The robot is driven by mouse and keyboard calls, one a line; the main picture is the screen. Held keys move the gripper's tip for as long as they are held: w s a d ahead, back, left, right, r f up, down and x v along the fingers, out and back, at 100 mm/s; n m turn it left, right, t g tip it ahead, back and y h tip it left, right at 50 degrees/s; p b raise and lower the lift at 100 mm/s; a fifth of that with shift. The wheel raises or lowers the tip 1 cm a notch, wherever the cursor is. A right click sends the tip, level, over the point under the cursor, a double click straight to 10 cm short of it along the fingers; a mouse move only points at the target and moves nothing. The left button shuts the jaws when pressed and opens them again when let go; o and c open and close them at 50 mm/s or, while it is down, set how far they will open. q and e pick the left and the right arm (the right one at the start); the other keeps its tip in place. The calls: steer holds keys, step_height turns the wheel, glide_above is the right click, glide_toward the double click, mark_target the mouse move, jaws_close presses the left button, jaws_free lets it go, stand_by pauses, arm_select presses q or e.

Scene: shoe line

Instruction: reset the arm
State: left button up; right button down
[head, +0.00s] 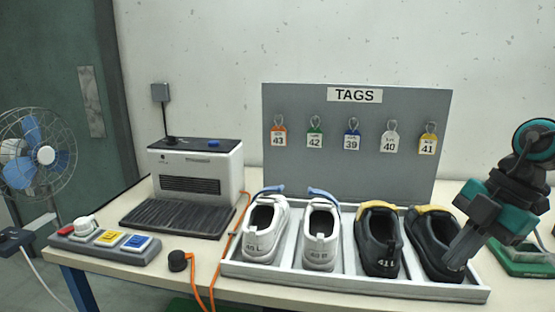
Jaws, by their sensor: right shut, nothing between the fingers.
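My right gripper (458,254) comes in from the right edge, pointing down and to the left. Its fingers are shut and hold nothing. The fingertips overlap the rightmost black shoe (426,246) in the picture; I cannot tell whether they touch it. That shoe and another black shoe (378,247) with yellow trim stand at the right of a white tray (350,284). Two white shoes with blue tabs, the left one (262,243) and the right one (320,248), stand at its left. My left gripper is not in view.
A grey tag board (290,170) with several hanging tags stands behind the tray. A white machine (200,168) with a dark ribbed plate is at the left. A button panel (108,244), black knob (178,261) and orange cable (232,240) lie nearby. A green object (520,262) is at the right.

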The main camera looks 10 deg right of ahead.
step_height(320, 180, down, 18)
steer(key=s+a+m+t+y+p, duration=0.1)
steer(key=a+m+t+y, duration=0.15)
steer(key=m+t, duration=0.9)
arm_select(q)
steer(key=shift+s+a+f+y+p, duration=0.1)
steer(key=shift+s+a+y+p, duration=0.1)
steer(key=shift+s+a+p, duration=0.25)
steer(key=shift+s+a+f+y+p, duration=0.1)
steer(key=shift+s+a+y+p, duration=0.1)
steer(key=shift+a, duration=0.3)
arm_select(e)
steer(key=s+a+f+m+g+h, duration=0.1)
steer(key=s+a+f+m+h, duration=0.3)
steer(key=s+a+f, duration=0.5)
steer(key=a+f+m, duration=0.2)
steer(key=a+f, duration=0.2)
steer(key=shift+m+g+h, duration=0.35)
